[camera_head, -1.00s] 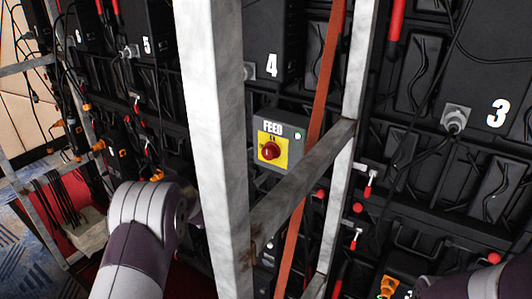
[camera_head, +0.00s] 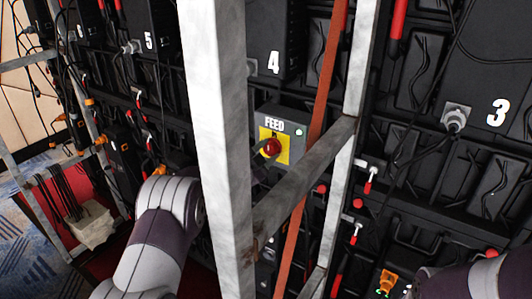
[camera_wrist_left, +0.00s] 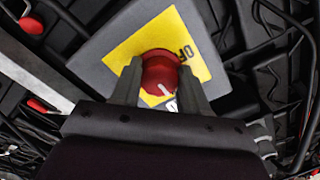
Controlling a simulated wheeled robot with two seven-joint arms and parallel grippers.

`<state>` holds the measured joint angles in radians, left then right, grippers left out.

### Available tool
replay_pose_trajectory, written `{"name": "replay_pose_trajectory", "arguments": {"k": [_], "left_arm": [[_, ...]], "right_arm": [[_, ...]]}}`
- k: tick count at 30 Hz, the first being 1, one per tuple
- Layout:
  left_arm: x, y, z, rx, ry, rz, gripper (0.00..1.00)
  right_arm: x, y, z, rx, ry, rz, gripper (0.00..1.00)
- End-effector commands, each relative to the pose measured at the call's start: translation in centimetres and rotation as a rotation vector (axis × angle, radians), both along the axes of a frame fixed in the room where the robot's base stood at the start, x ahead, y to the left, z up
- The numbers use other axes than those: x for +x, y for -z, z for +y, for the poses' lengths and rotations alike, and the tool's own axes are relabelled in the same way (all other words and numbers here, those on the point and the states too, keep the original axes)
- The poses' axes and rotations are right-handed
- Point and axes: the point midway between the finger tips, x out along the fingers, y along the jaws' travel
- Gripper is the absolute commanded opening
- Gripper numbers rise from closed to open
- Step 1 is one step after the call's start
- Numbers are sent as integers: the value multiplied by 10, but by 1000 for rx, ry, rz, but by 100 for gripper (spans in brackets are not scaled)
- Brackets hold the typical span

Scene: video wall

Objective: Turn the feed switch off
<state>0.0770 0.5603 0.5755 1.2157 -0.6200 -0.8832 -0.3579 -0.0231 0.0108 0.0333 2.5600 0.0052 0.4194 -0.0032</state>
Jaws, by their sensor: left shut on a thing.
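The feed switch is a round red knob (camera_head: 271,148) on a yellow plate (camera_head: 283,155) on a grey box labelled FEED, with a small pale lamp (camera_head: 299,132) at upper right. In the left wrist view the knob (camera_wrist_left: 161,72) sits between the two fingers of my left gripper (camera_wrist_left: 160,84), which is shut on it. The knob's white mark points toward the lower, partly hidden lettering, away from the word OFF (camera_wrist_left: 184,51). In the head view the post hides most of this gripper. My right gripper is out of view; only part of that arm shows at lower right.
A pale metal post (camera_head: 218,130) stands just left of the switch, between my left arm and the box. A diagonal brace (camera_head: 305,175) and an orange strap (camera_head: 322,100) cross right of it. Black panels, cables and red-handled latches (camera_head: 369,180) surround it.

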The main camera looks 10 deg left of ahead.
Motion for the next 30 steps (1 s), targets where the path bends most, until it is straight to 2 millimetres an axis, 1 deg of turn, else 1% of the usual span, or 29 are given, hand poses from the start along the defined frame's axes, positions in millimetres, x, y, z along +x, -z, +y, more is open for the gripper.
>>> {"name": "replay_pose_trajectory", "arguments": {"k": [5,11,20,30], "left_arm": [[0,0,0,-28,1,11,14],[0,1,-1,-124,1,51,14],[-1,1,-2,-372,1,153,14],[-2,1,-3,-671,0,276,14]], "right_arm": [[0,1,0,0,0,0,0],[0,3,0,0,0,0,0],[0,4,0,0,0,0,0],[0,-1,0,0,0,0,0]]}}
